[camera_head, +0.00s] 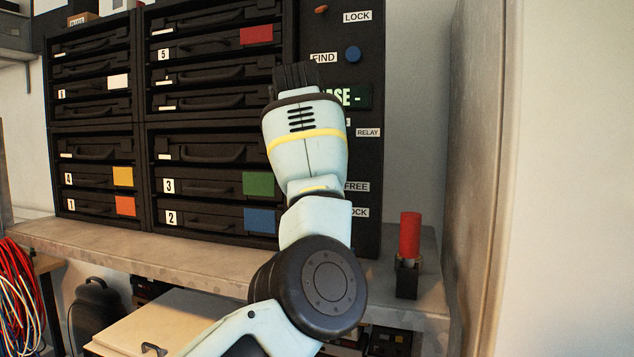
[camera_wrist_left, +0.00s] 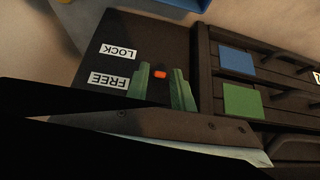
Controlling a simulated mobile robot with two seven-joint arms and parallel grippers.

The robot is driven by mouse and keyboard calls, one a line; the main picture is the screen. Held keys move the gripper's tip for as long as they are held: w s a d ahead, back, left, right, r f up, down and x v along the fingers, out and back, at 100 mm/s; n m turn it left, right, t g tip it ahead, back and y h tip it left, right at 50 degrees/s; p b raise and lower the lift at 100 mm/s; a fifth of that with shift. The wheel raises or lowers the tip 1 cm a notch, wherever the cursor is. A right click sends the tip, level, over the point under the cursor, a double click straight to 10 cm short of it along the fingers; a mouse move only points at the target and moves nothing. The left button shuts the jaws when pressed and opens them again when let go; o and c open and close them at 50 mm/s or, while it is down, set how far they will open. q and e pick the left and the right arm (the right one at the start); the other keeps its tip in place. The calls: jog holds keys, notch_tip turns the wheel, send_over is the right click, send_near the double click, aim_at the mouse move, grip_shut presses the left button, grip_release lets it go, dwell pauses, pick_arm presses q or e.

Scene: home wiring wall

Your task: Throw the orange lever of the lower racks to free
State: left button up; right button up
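The small orange lever (camera_wrist_left: 160,74) shows on the dark panel in the left wrist view, beside the FREE label (camera_wrist_left: 108,80) and the LOCK label (camera_wrist_left: 118,52). My left gripper (camera_wrist_left: 162,86) is open, with one green fingertip on each side of the lever and a gap on both sides. I cannot tell how deep the fingertips reach. In the head view my left arm covers this lever; the lower FREE label (camera_head: 357,187) shows just right of my arm. The lower racks (camera_head: 210,187) are closed, with green and blue tags. My right gripper is out of view.
An upper orange lever (camera_head: 321,9) and a blue knob (camera_head: 353,54) are on the same panel. A red cylinder (camera_head: 410,236) in a black holder stands on the shelf (camera_head: 130,250) to the right. A grey wall edge (camera_head: 465,150) bounds the right.

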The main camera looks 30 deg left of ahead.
pick_arm(q)
jog(key=shift+o, duration=0.9)
jog(key=a+v, duration=0.1)
jog(key=v, duration=0.6)
jog(key=shift+s+d+r, duration=0.2)
jog(key=shift+d+r, duration=0.15)
jog(key=shift+d, duration=0.2)
